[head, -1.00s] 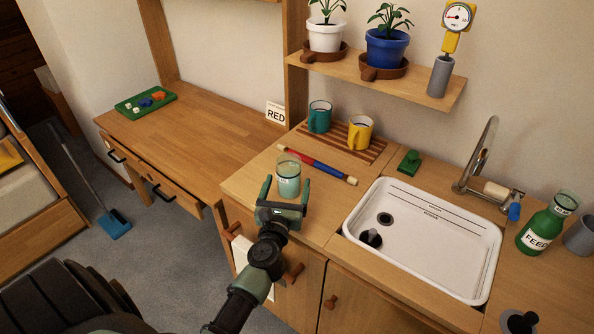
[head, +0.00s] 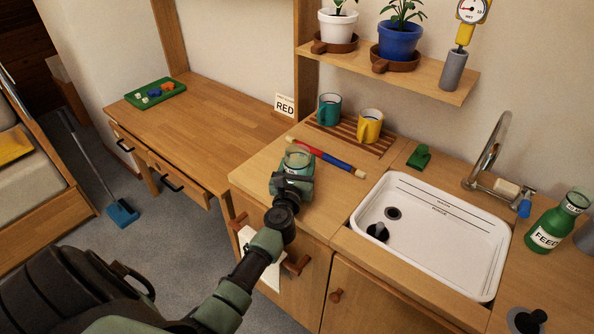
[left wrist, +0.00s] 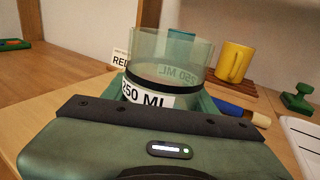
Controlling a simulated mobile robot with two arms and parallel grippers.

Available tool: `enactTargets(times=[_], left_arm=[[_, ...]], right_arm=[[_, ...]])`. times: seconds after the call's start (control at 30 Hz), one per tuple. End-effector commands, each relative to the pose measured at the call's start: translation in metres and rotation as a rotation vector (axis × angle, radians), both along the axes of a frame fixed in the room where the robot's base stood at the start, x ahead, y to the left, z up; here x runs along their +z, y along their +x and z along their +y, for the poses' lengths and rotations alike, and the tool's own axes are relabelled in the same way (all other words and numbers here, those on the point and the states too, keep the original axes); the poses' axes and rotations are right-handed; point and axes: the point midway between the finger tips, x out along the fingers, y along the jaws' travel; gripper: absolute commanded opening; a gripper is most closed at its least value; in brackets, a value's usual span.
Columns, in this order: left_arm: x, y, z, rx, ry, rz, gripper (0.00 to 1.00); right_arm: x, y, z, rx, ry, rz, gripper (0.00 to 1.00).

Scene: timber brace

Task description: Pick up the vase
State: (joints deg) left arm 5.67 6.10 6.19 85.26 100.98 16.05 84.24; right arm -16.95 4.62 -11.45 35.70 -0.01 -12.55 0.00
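The best match for the vase is a clear, green-tinted glass vessel (head: 299,158) at the front of the wooden counter. In the left wrist view this glass (left wrist: 165,62) stands upright with a black band and a white "250 ML" label. My left gripper (head: 296,176) is around it from the near side. Its green fingers look closed in against both sides of the glass, and the palm hides the glass's lower part. I cannot see whether its base touches the counter. My right gripper is not in view.
A red and blue rod (head: 327,158) lies just behind the glass. A teal mug (head: 329,109) and a yellow mug (head: 369,126) stand on a slatted rack behind it. A white sink (head: 440,262) is to the right. The desk (head: 215,128) at left is mostly clear.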

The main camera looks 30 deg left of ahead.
Motion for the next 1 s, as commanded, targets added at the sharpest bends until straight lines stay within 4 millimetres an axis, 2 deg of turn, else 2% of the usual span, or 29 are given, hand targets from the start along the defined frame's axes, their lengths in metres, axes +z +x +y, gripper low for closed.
enactTargets(times=[0.03,0.17,0.47,0.63,0.77,1.0], left_arm=[[0.0,0.0,0.0,0.0,0.0,0.0,0.36],[0.0,0.0,0.0,0.0,0.0,0.0,0.0],[0.004,0.0,0.0,0.0,0.0,-0.002,0.0],[0.021,0.0,0.0,0.0,0.0,-0.003,0.0],[0.047,0.0,0.0,0.0,0.0,-0.004,0.0],[0.117,0.0,0.0,-0.001,0.002,-0.006,0.0]], right_arm=[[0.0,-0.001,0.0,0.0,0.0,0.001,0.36],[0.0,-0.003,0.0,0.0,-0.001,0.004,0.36],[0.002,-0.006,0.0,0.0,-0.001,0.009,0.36],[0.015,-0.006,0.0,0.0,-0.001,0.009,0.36],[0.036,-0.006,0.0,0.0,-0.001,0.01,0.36],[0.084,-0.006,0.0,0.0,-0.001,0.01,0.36]])
